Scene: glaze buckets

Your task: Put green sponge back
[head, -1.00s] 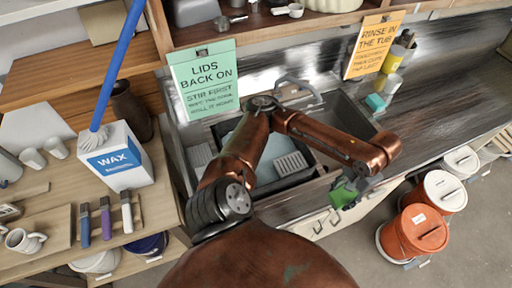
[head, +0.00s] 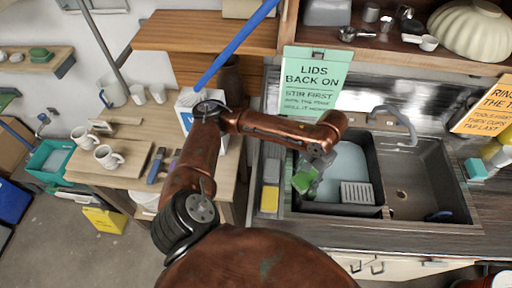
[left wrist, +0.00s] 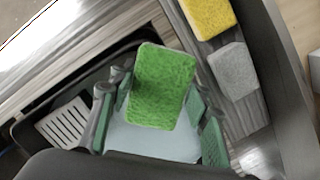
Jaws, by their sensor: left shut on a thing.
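My left gripper (left wrist: 152,118) is shut on the green sponge (left wrist: 162,80), a textured block held between its teal-lined fingers. In the head view the green sponge (head: 304,180) is over the left part of the sink (head: 402,185), with my left gripper (head: 312,178) partly hidden by its own wrist. A yellow sponge (head: 269,199) and a grey sponge (head: 271,170) lie in a row on the ledge left of the basin. They also show in the left wrist view, yellow (left wrist: 207,14) and grey (left wrist: 233,70), apart from the held sponge. My right gripper is not in view.
A dark tub (head: 374,160) with pale liquid and a white grate (head: 357,194) sits in the sink under the gripper. The faucet (head: 395,122) is to the right. A green "LIDS BACK ON" sign (head: 317,80) hangs behind. A teal block (head: 476,169) lies on the right counter.

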